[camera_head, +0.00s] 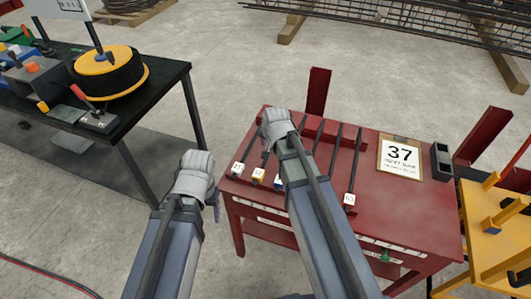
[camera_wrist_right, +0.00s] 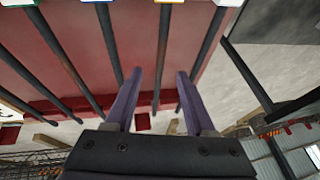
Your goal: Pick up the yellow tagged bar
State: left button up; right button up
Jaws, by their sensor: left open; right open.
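The yellow tagged bar (camera_head: 258,176) lies on the red table among several parallel dark bars, its yellow tag at the near end. In the head view my right gripper (camera_head: 272,128) is over the far part of the bars and hides some of them. In the right wrist view my right gripper (camera_wrist_right: 158,74) is open and empty. The yellow tagged bar (camera_wrist_right: 163,50) runs between its two purple fingers in that picture; I cannot tell the height gap. My left gripper (camera_head: 197,163) is open and empty, left of the table, its fingers barely visible.
The red table (camera_head: 385,215) also holds a sign reading 37 (camera_head: 400,157) and a dark holder (camera_head: 440,160). Neighbouring bars lie close on both sides. A black bench (camera_head: 165,75) stands at left, a yellow rack (camera_head: 485,235) at right. Open floor lies between bench and table.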

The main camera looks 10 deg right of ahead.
jog(key=shift+b+x, duration=3.45)
jog(key=shift+x, duration=0.55)
jog(key=shift+s+a+r, duration=0.1)
jog(key=shift+c, duration=0.3)
grip_shut()
